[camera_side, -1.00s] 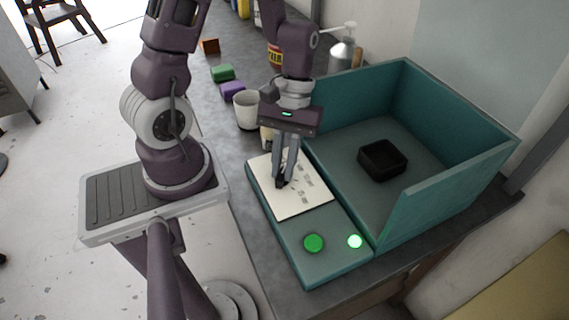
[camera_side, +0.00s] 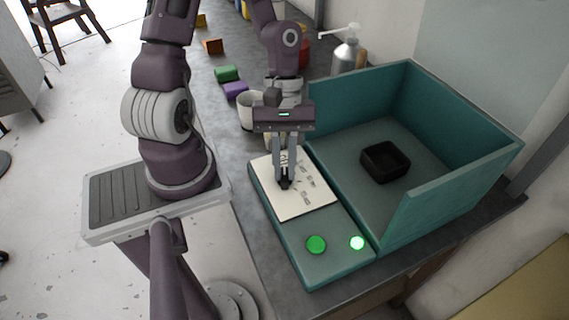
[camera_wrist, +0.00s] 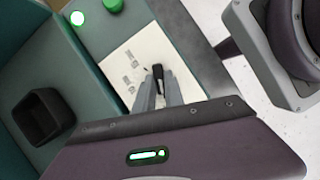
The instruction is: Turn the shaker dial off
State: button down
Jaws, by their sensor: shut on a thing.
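The shaker dial (camera_wrist: 157,75) is a small black knob on a white marked plate (camera_side: 312,203). My gripper (camera_side: 285,184) points down over the plate with its fingers shut on the dial. In the wrist view my gripper's fingers (camera_wrist: 159,92) stand on both sides of the black knob. In the side view the fingers hide most of the dial. Small printed marks show on the plate beside it, too small to read. A green button (camera_side: 316,244) and a lit pale green lamp (camera_side: 357,242) sit on the teal panel in front of the plate.
A teal open-sided box (camera_side: 452,178) stands right of the panel, with a black square tray (camera_side: 385,161) inside. A white cup (camera_side: 250,108), a purple block (camera_side: 236,91), a green block (camera_side: 227,74) and a pump bottle (camera_side: 346,55) stand behind on the grey table.

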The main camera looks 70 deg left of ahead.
jog(key=c, duration=1.4)
grip_release()
jog(key=shift+c, duration=0.2)
jog(key=v, duration=0.7)
jog(key=s+d+r+m+t+y, duration=0.1)
jog(key=s+r+m+t+y, duration=0.1)
jog(key=r+m, duration=0.4)
jog(key=s+d+r+m+t+y, duration=0.2)
jog(key=s+r+m+t, duration=0.1)
jog(key=r+m+t, duration=0.2)
notch_tip(320, 180, up, 3)
jog(key=m, duration=0.2)
jog(key=shift+f+m, duration=0.15)
jog(key=shift+m, duration=0.15)
